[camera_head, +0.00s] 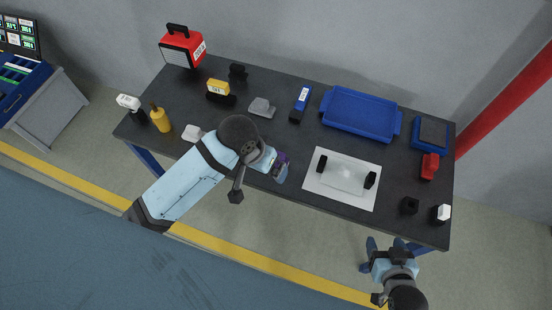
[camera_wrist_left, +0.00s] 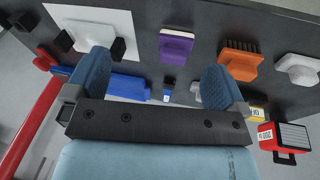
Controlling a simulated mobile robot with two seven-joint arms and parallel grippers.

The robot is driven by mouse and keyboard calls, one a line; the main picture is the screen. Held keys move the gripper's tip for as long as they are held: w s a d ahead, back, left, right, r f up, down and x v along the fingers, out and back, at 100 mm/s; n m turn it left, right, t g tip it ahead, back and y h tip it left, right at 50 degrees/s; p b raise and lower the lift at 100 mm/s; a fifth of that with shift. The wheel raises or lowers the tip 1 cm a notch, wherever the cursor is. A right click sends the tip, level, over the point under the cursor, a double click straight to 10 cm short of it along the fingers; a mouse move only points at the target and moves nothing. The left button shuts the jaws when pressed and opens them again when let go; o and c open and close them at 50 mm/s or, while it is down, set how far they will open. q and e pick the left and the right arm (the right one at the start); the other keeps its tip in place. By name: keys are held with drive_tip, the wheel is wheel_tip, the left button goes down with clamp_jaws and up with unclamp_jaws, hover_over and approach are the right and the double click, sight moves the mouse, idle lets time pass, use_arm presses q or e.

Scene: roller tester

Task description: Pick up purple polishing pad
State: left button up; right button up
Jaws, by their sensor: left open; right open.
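The purple polishing pad (camera_wrist_left: 176,46) lies on the dark table, its purple top over a white layer, in the left wrist view. In the head view only a bit of the purple pad (camera_head: 283,157) shows beside my left gripper. My left gripper (camera_wrist_left: 158,75) is open and empty, with the pad seen beyond the gap between its blue fingers. In the head view the left gripper (camera_head: 279,170) hangs over the near edge of the table. My right gripper (camera_head: 385,244) is open and empty, in front of the table's near right edge.
Right of the pad lies a white plate (camera_head: 332,192) with black blocks. An orange brush (camera_wrist_left: 238,58) is near the pad in the wrist view. A blue tray (camera_head: 360,113), blue bottle-like item (camera_head: 300,104), yellow bottle (camera_head: 160,119) and red device (camera_head: 183,48) stand around.

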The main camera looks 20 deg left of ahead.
use_arm(q)
drive_tip(key=w, duration=0.3)
drive_tip(key=w+n+g+y, duration=0.1)
drive_tip(key=w, duration=0.3)
drive_tip(key=w+f+y, duration=0.1)
drive_tip(key=w, duration=0.2)
drive_tip(key=shift+w+f+n+g, duration=0.1)
drive_tip(key=shift+w+n+g, duration=0.2)
drive_tip(key=shift+g, duration=0.1)
wheel_tip(320, 180, down, 14)
drive_tip(key=shift+r+p, duration=0.2)
drive_tip(key=shift+p, duration=0.35)
drive_tip(key=c, duration=0.9)
